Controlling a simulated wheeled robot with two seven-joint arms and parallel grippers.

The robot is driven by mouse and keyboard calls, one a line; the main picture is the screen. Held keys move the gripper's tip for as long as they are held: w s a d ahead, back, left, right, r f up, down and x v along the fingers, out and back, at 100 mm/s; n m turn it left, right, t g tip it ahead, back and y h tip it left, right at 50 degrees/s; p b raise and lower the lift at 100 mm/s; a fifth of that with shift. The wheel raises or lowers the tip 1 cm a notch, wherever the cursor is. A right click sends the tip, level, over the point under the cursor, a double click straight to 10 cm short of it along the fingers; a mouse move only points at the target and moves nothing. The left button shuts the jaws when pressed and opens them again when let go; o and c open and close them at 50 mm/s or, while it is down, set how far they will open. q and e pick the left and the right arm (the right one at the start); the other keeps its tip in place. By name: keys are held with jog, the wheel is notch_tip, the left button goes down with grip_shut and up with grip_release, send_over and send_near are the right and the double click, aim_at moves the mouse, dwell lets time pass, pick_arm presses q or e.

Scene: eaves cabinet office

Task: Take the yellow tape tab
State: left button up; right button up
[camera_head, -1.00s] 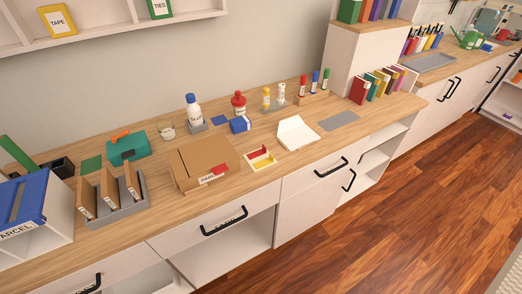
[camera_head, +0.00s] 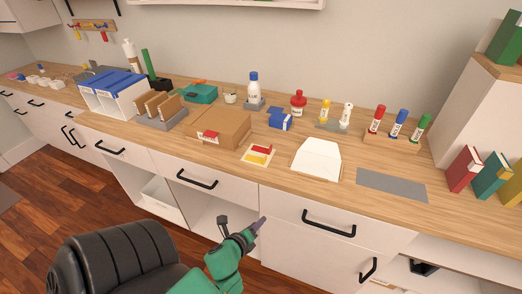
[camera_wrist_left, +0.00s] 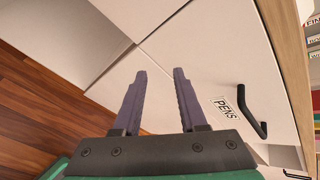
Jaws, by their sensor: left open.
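The yellow tab marked TAPE, seen earlier on the wall shelf, does not show in either current view. My left gripper (camera_head: 261,223) is in front of the cabinet fronts, below the counter's front edge, with its green arm coming up from the bottom. In the left wrist view its two grey fingers (camera_wrist_left: 160,75) are apart with nothing between them. A white drawer front labelled PENS is close beyond them. My right gripper is in neither view.
The wall shelf's lower edge (camera_head: 235,6) shows at the top. A white drawer with a black handle (camera_head: 329,224) is right of my gripper. A black chair (camera_head: 115,262) stands at lower left. A cardboard box (camera_head: 222,127) and several bottles stand on the counter.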

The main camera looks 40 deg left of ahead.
pick_arm(q)
jog(key=w+a+r+m+t+y+b, duration=0.1)
jog(key=a+r+m+t+y+b, duration=0.15)
jog(key=r+m, duration=0.8)
jog(key=t+p, duration=0.1)
jog(key=t, duration=0.1)
send_near(263, 160)
jog(key=shift+n, duration=0.35)
jog(key=p+x, duration=0.3)
jog(key=x, duration=0.8)
jog(key=shift+d, duration=0.1)
jog(key=shift+w+f+g, duration=0.2)
jog(key=shift+w+g, duration=0.05)
jog(key=shift+w, duration=0.15)
jog(key=shift+s, duration=0.1)
grip_shut()
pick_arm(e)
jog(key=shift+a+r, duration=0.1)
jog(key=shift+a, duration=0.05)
